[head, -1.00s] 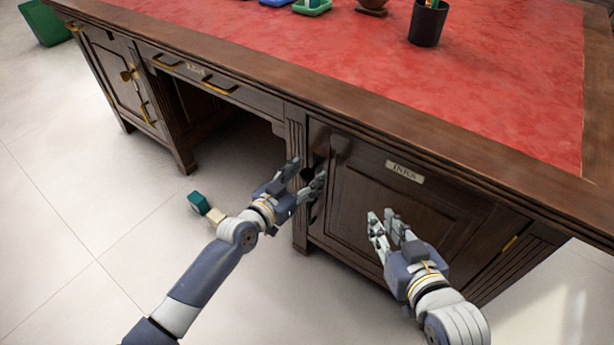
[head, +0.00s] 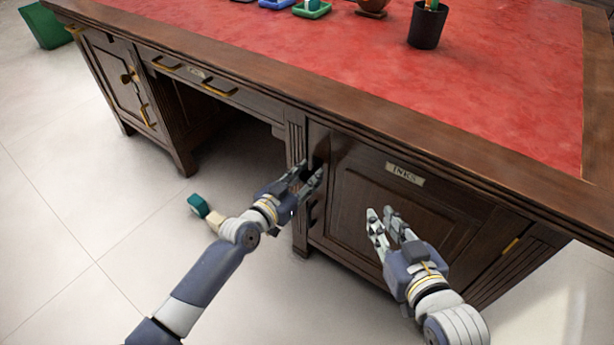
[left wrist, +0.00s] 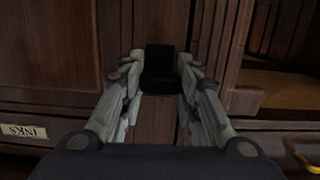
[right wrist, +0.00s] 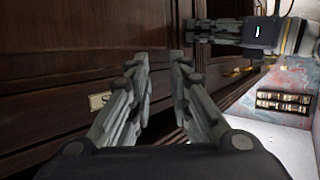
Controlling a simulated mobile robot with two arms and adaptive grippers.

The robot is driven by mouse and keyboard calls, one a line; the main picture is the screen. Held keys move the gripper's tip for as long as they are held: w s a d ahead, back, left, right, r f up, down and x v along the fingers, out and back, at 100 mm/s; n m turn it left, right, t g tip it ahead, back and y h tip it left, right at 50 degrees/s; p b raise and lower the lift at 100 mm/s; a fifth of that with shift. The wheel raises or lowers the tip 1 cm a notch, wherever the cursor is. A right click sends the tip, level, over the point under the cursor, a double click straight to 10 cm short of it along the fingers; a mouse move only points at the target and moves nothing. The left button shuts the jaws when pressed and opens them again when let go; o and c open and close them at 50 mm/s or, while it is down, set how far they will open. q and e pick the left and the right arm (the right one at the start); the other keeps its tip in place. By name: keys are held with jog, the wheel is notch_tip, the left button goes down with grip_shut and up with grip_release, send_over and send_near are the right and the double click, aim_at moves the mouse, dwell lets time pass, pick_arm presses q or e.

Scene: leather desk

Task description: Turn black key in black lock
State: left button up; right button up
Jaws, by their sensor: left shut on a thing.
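The right cabinet door (head: 400,215) of the desk is closed and carries an INKS label. My left gripper (head: 311,172) is at the left edge of this door. In the left wrist view its fingers (left wrist: 160,72) are shut on a black piece (left wrist: 159,58), which I take for the black key at the black lock. The key and lock cannot be told apart there, and the fingers hide them in the head view. How far the key is turned cannot be seen. My right gripper (head: 380,214) is open and empty in front of the door panel.
A dark handle (head: 314,210) sits on the door just below my left gripper. The overhanging desktop edge (head: 400,139) runs above both grippers. An open knee space (head: 225,135) is left of the cabinet. A teal object (head: 199,205) shows over the floor.

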jog(key=shift+f, duration=0.15)
pick_arm(q)
jog(key=shift+m+p, duration=0.3)
jog(key=shift+m, duration=0.3)
jog(key=shift+m+y, duration=0.3)
jog(key=shift+m+p, duration=0.4)
pick_arm(e)
jog(key=s+d+f+g+h, duration=0.1)
jog(key=s+d+f+g, duration=0.1)
jog(key=s+f+g, duration=0.1)
jog(key=shift+s+f+g, duration=0.4)
jog(key=shift+s+f, duration=0.25)
jog(key=shift+f, duration=0.6)
